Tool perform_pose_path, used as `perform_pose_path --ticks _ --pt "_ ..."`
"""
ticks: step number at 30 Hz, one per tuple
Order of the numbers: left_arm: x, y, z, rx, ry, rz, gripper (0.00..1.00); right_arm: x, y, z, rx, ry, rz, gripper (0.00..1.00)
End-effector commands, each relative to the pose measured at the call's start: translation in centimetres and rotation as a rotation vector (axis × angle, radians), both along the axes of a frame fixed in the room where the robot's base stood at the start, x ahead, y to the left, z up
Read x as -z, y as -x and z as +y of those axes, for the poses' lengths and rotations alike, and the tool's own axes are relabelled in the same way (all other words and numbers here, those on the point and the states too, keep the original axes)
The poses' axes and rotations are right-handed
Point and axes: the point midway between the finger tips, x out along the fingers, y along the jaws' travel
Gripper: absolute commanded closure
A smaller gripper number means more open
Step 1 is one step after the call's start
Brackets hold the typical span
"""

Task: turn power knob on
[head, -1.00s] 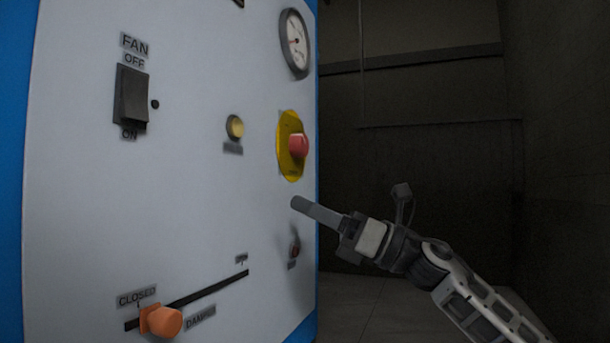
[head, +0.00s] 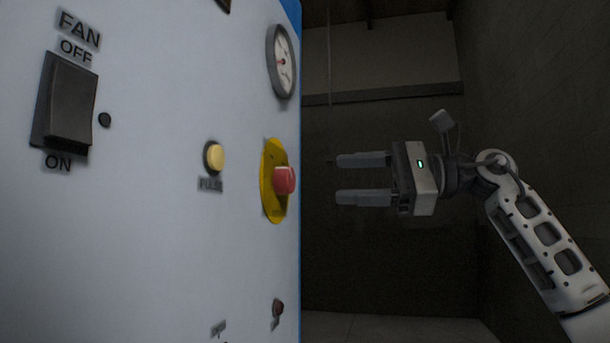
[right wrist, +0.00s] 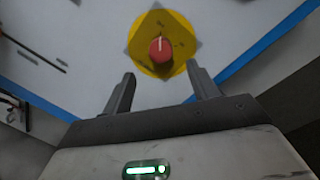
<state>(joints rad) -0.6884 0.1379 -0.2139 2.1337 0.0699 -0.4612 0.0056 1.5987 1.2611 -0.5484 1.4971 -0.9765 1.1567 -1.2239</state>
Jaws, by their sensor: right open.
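The power knob appears to be the red knob (head: 284,180) on a yellow plate (head: 270,203) near the panel's right edge in the head view. In the right wrist view the red knob (right wrist: 161,49) has a pale line on top and sits on the yellow plate (right wrist: 143,53), just beyond the fingertips. My right gripper (head: 340,179) is open and empty, to the right of the knob at about its height, with fingers pointing at the panel. A gap shows between the fingertips and knob. My left gripper is not in view.
The panel also carries a fan switch (head: 70,103), a yellow pulse button (head: 215,158), a round gauge (head: 282,61) and a small red light (head: 278,308). Dark open room lies right of the panel, with a wall (head: 540,100) behind my arm.

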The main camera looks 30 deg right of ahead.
Motion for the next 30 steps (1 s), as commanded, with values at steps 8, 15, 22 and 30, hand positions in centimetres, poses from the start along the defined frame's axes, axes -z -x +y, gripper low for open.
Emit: perform_pose_path --ticks 8,15,22,30 --pt "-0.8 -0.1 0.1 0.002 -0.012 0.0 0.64 -0.2 -3.7 4.0 -0.003 0.001 0.001 0.41" --pt "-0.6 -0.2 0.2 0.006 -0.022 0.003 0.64 -0.1 -5.1 5.4 -0.001 -0.001 0.0 0.41" --pt "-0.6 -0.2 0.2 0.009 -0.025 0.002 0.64 0.0 -5.2 5.5 0.0 -0.002 0.0 0.41" --pt "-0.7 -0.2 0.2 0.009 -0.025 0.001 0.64 0.0 -5.2 5.5 -0.001 -0.001 0.0 0.85"
